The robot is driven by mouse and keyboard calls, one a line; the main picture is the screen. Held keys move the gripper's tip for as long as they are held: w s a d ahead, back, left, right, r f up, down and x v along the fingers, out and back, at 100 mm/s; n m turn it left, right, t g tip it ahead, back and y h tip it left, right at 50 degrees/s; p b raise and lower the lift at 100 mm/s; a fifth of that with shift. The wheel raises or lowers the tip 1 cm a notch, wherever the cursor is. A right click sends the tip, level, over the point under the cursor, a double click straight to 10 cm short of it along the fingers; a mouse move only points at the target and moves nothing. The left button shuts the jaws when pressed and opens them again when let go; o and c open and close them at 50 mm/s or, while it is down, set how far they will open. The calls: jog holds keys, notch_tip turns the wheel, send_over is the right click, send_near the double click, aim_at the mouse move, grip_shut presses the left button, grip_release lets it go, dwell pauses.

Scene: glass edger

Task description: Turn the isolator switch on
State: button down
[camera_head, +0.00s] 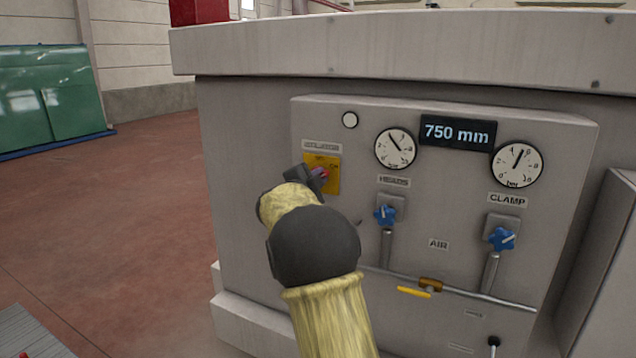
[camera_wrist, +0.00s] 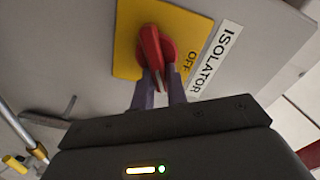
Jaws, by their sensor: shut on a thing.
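The isolator switch is a red rotary handle (camera_wrist: 151,50) on a yellow plate (camera_wrist: 128,42), with an "ISOLATOR" label (camera_wrist: 215,60) beside it in the wrist view. The word "OFF" shows on the plate next to the handle. In the head view the yellow plate (camera_head: 331,181) is at the left of the panel, and my gripper (camera_head: 318,176) is in front of it, hiding part of it. In the wrist view my gripper (camera_wrist: 160,82) has its two fingers shut on the lower end of the red handle.
To the right on the panel (camera_head: 450,130) are two gauges, a "750 mm" display (camera_head: 458,132), two blue knobs (camera_head: 385,214) and a yellow lever (camera_head: 413,292). A small white round lamp (camera_head: 350,120) sits above the plate. Open floor (camera_head: 110,220) lies to the left.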

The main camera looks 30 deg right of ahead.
jog(key=shift+f, duration=0.3)
jog(key=c, duration=1.5)
grip_release()
jog(key=shift+o, duration=0.5)
jog(key=shift+r, duration=0.2)
jog(key=shift+a, duration=0.1)
jog(key=b+v, duration=0.4)
jog(key=v, duration=1.3)
jog(key=shift+s, duration=0.25)
jog(key=shift+a, duration=0.1)
